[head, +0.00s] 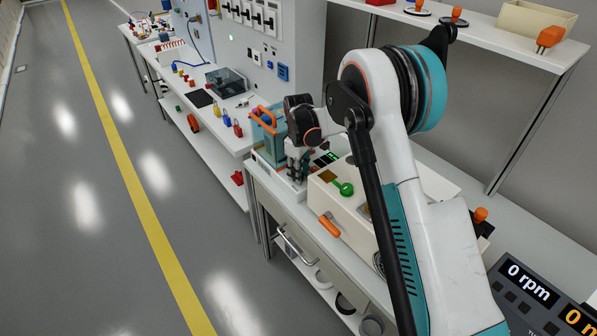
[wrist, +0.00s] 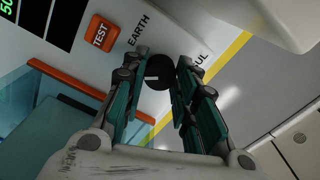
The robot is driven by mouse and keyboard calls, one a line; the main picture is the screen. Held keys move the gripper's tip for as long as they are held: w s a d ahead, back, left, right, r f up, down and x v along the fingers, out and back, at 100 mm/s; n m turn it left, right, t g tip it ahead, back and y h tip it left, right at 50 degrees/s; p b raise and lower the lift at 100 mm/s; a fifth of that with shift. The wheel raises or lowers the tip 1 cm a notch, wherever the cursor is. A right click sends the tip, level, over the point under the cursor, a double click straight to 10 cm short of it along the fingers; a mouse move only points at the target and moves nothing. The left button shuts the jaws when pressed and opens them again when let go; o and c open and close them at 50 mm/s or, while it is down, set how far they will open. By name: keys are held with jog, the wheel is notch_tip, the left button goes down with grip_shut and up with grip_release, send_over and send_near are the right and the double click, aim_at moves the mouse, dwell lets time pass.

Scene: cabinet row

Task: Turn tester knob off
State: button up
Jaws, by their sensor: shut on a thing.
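The tester panel (wrist: 190,22) is light grey, with an orange TEST button (wrist: 100,31) and the printed label EARTH. A second label is partly covered and ends in "UL". The black round tester knob (wrist: 159,72) with a short white mark sits between the fingertips of my gripper (wrist: 163,70). My gripper is shut on the knob, with one finger on each side. In the head view my gripper (head: 297,166) points down at the tester beside its green display (head: 330,157). The knob is hidden there by my gripper.
A drawer handle (head: 292,243) juts out below the bench. The floor aisle at left is clear.

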jog(key=shift+n, duration=0.8)
jog(key=o, duration=1)
jog(key=shift+o, duration=0.2)
notch_tip(320, 180, up, 12)
